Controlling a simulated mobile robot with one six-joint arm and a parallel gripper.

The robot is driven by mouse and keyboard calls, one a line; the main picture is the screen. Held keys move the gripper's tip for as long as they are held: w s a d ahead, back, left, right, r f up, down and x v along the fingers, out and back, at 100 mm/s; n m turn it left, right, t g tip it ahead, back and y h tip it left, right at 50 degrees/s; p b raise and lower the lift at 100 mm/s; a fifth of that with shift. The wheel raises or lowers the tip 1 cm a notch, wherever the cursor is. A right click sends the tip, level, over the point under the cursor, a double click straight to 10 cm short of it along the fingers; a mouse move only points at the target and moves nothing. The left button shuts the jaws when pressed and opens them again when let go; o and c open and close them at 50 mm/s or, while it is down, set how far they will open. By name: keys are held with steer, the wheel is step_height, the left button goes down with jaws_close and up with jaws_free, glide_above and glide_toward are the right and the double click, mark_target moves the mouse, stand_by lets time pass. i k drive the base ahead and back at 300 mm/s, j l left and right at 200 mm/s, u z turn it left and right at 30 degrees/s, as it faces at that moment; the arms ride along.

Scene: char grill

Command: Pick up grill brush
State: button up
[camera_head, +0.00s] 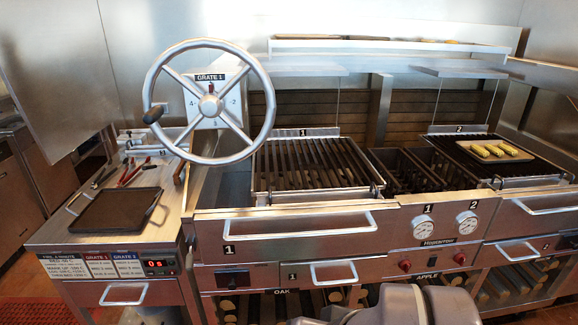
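I cannot clearly make out the grill brush. Several long-handled tools (130,172) lie on the left side counter behind the black tray, some with red handles. They are too small to tell apart, and one may be the brush. A short brownish item (180,172) lies at their right, beside the grill's side wall. My gripper is not in view; only a grey rounded part of my arm shows at the bottom centre, in front of the grill, well apart from the tools.
A black tray (116,210) lies on the left counter (62,232). A large handwheel (262,122) overhangs the counter's right side. Slatted grates (315,165) fill the middle. A tray (468,147) with corn rests on the right grate. Drawer handles (297,227) project in front.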

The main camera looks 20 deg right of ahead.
mark_target(177, 179)
steer(key=i+j, duration=0.3)
steer(key=i+j+z, duration=0.1)
steer(key=i+j, duration=0.2)
steer(key=j, duration=0.25)
steer(key=i+j, duration=0.3)
steer(key=j, duration=0.15)
steer(key=i+j+z, duration=0.1)
steer(key=i+j, duration=0.5)
steer(key=j, duration=0.3)
steer(key=i+j+z, duration=0.15)
steer(key=i, duration=0.35)
